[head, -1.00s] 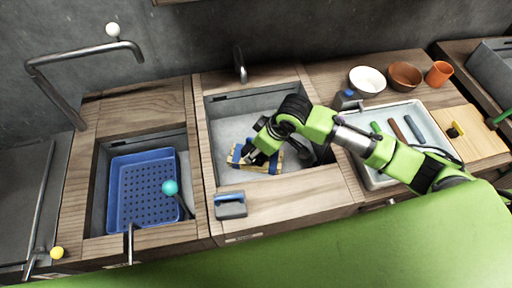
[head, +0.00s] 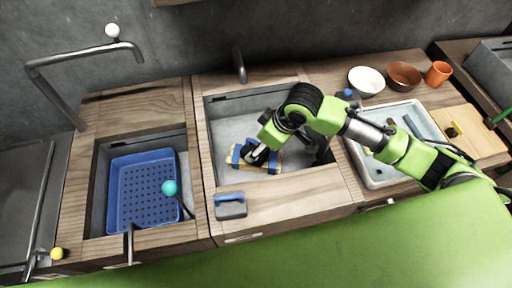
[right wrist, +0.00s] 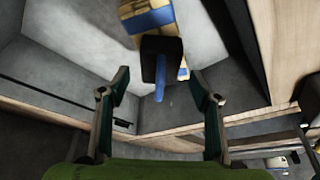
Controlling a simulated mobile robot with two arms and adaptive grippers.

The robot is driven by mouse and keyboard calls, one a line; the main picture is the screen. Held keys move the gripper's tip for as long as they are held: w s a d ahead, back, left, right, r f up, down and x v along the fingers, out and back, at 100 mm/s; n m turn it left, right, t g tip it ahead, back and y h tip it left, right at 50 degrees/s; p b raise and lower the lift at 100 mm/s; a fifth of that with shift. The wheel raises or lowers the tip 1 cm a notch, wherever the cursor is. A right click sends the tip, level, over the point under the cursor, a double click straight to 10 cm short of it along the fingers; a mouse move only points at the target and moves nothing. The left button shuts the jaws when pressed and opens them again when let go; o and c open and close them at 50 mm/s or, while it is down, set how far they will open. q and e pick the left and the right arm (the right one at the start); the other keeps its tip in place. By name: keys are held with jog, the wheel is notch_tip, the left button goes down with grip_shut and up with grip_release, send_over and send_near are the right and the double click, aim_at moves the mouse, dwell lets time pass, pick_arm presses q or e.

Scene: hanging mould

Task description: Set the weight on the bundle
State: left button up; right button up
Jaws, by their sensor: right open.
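A bundle of pale strips with blue bands (head: 235,158) lies on the floor of the middle sink; part of it shows in the right wrist view (right wrist: 149,22). A dark block with a blue handle (right wrist: 162,46), which looks like the weight, appears in the right wrist view over the bundle and seems to rest on it; contact is not clear. My right gripper (head: 259,151) is low over the bundle and hides part of it. In the right wrist view its fingers (right wrist: 160,97) are spread, with the block ahead between them, not gripped. My left gripper is out of view.
A grey block with a blue handle (head: 231,206) sits on the front counter. The left sink holds a blue perforated basket (head: 112,205). The sink walls and tap (head: 240,65) surround the work area. Bowls (head: 366,81) and an orange cup (head: 438,74) stand back right.

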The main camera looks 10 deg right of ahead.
jog(key=v, duration=0.7)
jog(key=shift+r, duration=0.35)
jog(key=shift+s+d+r, duration=0.1)
